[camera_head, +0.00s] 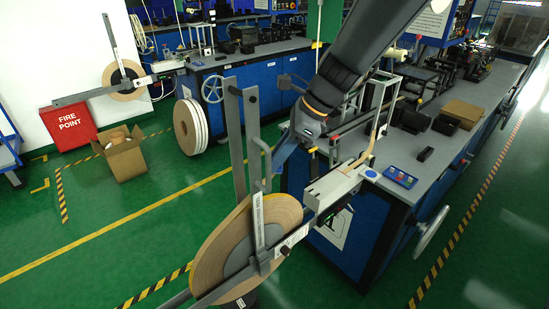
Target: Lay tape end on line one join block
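A large tan tape reel (222,254) stands in the foreground on a grey arm frame. A pale metal block (332,188), which looks like the join block, sits at the near corner of the blue machine bench. A tan tape strip (369,156) curves down towards the block from the guides behind it. My dark arm comes down from the top, and my gripper (284,158) is just left of and above the block. Its fingertips are small and partly hidden, so I cannot tell whether it is open or holds tape. The loose tape end cannot be made out.
A blue button box (400,177) lies on the bench (440,150) right of the block. A grey upright post (236,140) stands close left of my gripper. A second reel (124,80), a cardboard box (125,158) and a white-rimmed roll (190,127) are farther left. Green floor is open at left.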

